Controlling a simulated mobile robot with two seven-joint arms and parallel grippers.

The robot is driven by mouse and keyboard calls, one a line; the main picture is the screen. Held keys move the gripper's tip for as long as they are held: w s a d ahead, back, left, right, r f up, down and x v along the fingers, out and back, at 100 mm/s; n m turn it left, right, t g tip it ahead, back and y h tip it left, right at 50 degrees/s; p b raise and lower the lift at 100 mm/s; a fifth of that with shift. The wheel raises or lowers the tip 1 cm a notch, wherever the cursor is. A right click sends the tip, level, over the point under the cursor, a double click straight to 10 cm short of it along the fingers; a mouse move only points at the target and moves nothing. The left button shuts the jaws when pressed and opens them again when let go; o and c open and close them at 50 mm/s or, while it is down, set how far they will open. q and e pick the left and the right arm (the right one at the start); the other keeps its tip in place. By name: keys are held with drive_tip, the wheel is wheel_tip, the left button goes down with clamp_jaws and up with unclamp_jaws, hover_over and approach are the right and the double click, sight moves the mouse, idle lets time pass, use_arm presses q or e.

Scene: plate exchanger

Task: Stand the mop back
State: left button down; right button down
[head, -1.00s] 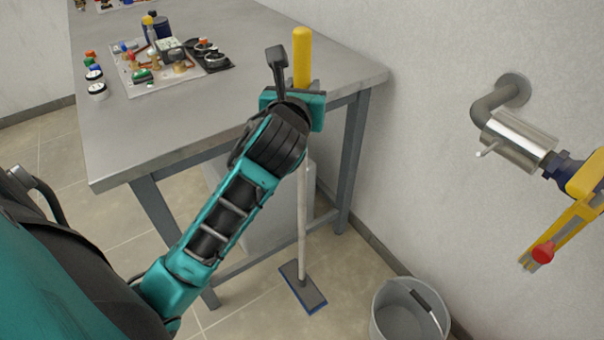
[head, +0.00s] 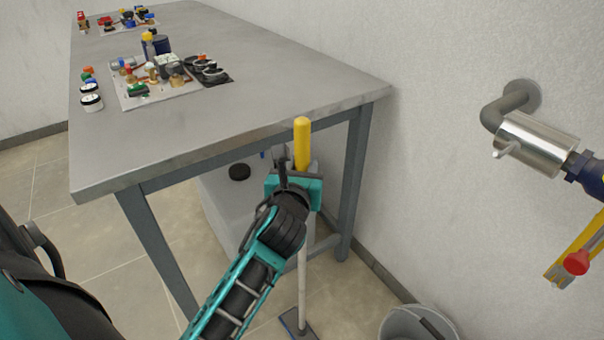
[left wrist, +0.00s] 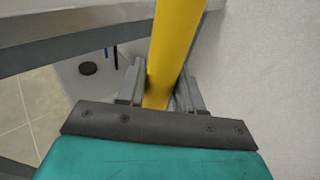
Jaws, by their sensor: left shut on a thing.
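The mop has a yellow grip (head: 302,140) at its top, a pale shaft (head: 302,270) and a flat blue-edged head (head: 295,322) low at the picture's bottom, partly cut off. It stands nearly upright in front of the table's end. My left gripper (head: 302,180) is shut around the mop's handle just below the top of the yellow grip. In the left wrist view the yellow grip (left wrist: 174,50) runs between the two fingers. I cannot tell whether the mop head touches the floor. My right gripper is not in view.
A steel table (head: 230,115) with small parts on it stands close behind the mop. A grey bin (head: 225,190) is under it. A bucket (head: 405,325) is on the floor at the lower right. A pipe with a valve (head: 535,145) sticks out from the right wall.

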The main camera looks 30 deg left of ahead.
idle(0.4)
use_arm(q)
drive_tip(key=c, duration=0.7)
unclamp_jaws()
drive_tip(key=shift+f, duration=0.2)
drive_tip(key=shift+r, duration=0.15)
